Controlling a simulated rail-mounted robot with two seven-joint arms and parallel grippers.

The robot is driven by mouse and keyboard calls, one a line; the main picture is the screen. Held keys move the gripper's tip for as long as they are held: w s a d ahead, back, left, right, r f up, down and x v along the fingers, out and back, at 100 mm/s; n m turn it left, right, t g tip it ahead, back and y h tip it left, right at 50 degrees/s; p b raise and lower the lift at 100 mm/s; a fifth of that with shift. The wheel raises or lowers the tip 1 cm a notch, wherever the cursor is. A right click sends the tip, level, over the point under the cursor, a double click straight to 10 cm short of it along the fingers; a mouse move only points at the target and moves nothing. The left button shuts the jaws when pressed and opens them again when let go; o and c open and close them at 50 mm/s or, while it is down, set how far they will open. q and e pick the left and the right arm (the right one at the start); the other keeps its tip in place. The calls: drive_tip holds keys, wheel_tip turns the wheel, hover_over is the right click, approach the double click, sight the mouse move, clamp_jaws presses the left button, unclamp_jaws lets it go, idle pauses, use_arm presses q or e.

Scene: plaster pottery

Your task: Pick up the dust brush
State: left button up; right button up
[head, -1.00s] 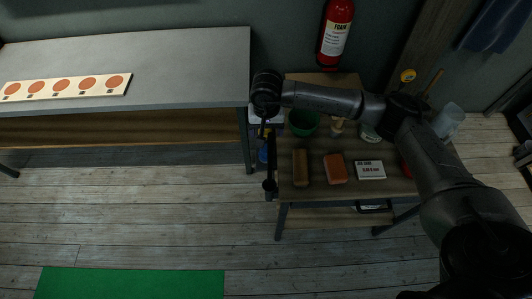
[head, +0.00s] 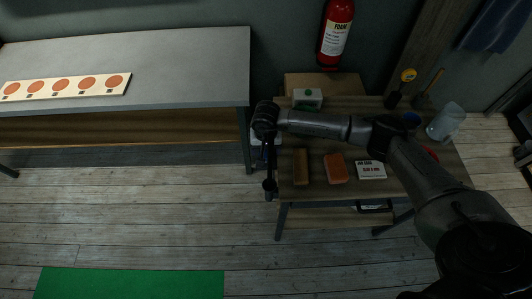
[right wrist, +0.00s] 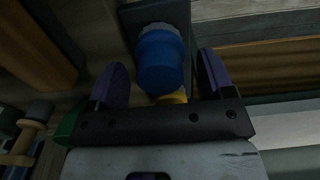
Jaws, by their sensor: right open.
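My right gripper (head: 269,186) points down just off the left edge of the small wooden table. In the right wrist view its two fingers (right wrist: 163,78) stand apart, with a blue round-ended thing (right wrist: 159,62) in line with the gap; contact is not shown. I cannot tell for sure which thing is the dust brush. A turned wooden handle (right wrist: 27,135) shows at the left of the right wrist view. A stick-handled tool (head: 431,88) stands at the back right of the small table in the head view. My left gripper is out of view.
The small table (head: 325,196) carries a brown block (head: 301,167), an orange block (head: 336,168), a white labelled box (head: 371,170) and a clear jar (head: 446,121). A grey bench (head: 180,65) stands left. My right arm crosses above the small table, hiding part of it.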

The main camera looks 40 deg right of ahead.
drive_tip(key=shift+f, duration=0.35)
drive_tip(key=c, duration=1.1)
drive_tip(key=shift+r, duration=0.2)
wheel_tip(320, 180, up, 28)
drive_tip(key=p, duration=0.1)
drive_tip(key=shift+f, duration=0.15)
drive_tip(key=o, duration=0.4)
drive_tip(key=shift+c, duration=1.1)
